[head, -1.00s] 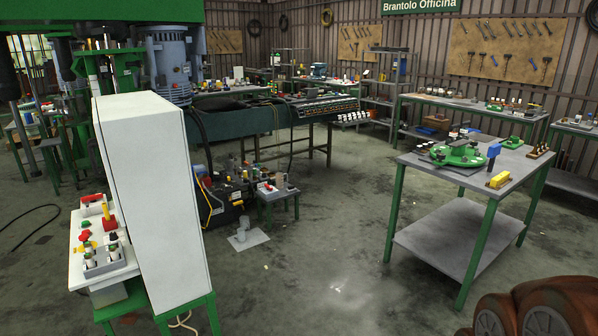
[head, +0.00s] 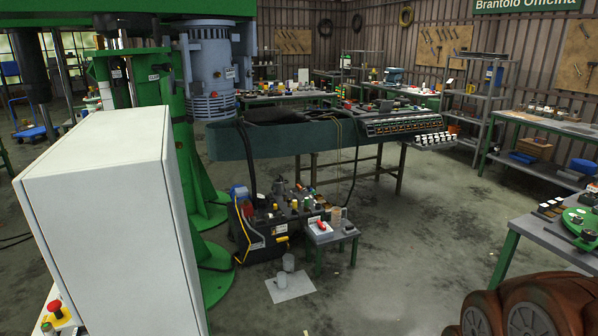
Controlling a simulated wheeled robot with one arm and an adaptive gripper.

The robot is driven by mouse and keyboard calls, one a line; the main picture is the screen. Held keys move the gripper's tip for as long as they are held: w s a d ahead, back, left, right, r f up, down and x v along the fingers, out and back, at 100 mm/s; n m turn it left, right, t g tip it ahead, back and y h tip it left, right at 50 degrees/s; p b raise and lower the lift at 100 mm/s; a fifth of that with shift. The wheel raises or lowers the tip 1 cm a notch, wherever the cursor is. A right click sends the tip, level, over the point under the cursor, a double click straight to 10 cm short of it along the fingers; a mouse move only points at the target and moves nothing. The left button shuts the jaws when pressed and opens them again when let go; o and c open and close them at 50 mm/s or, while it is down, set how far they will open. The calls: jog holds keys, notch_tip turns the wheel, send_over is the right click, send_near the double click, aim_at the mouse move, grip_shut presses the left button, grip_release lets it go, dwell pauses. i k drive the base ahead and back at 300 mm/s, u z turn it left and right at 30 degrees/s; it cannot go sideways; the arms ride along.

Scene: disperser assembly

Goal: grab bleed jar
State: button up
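Two small grey, jar-like containers are on a pale sheet (head: 296,292) on the floor, in the middle of the head view. One container (head: 288,262) stands at the back of the sheet. The other (head: 280,280) is just in front of it and looks like a short cup. I cannot tell which one, if either, is the bleed jar. Small upright items (head: 336,215) also stand on a low grey stool (head: 330,237) behind and to the right, too small to identify. My gripper is not in view.
A dark hydraulic unit (head: 262,240) with hoses stands left of the stool. A tall white cabinet (head: 105,215) blocks the left foreground. A green-legged table (head: 530,232) stands at the right. Open floor lies in front of the sheet. My own brown-red part fills the bottom right corner.

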aim_at(282, 280)
jog(key=u, duration=0.3)
jog(key=i, duration=1.8)
jog(key=u, duration=0.55)
jog(key=i, duration=1.75)
jog(key=u, duration=0.15)
